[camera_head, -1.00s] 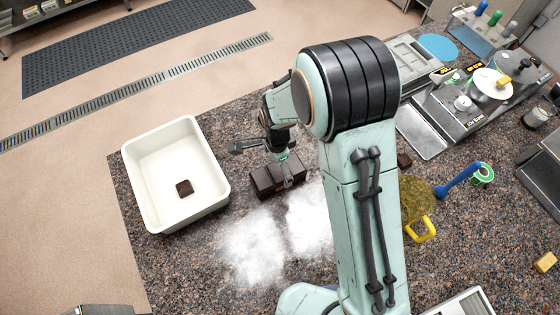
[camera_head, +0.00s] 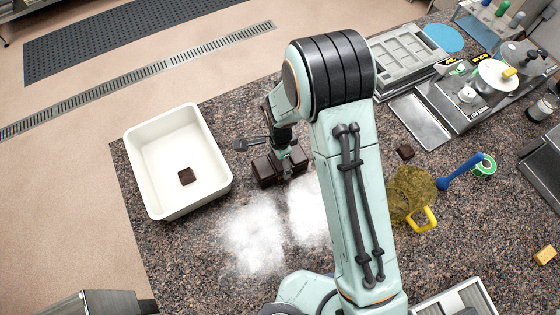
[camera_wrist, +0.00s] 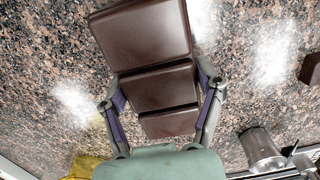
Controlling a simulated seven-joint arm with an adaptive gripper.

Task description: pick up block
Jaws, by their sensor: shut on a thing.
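Dark brown blocks (camera_head: 265,171) sit close together on the speckled counter, right of the white tub. My gripper (camera_head: 287,168) is down at their right end, partly hiding them. In the wrist view, a large brown block (camera_wrist: 142,38) lies beyond my fingers. My gripper (camera_wrist: 162,86) is shut on a brown block (camera_wrist: 160,88), with one pad on each side. A smaller brown surface (camera_wrist: 168,122) shows nearer my palm; I cannot tell whether it is a separate piece. I see no clear gap under the held block.
The white tub (camera_head: 135,150) on the left holds one brown block (camera_head: 186,176). White powder patches (camera_head: 253,238) lie in front. Another brown block (camera_head: 405,152) lies right of my arm. A yellow-handled item (camera_head: 424,222), blue scoop (camera_head: 460,170) and scale stand further right.

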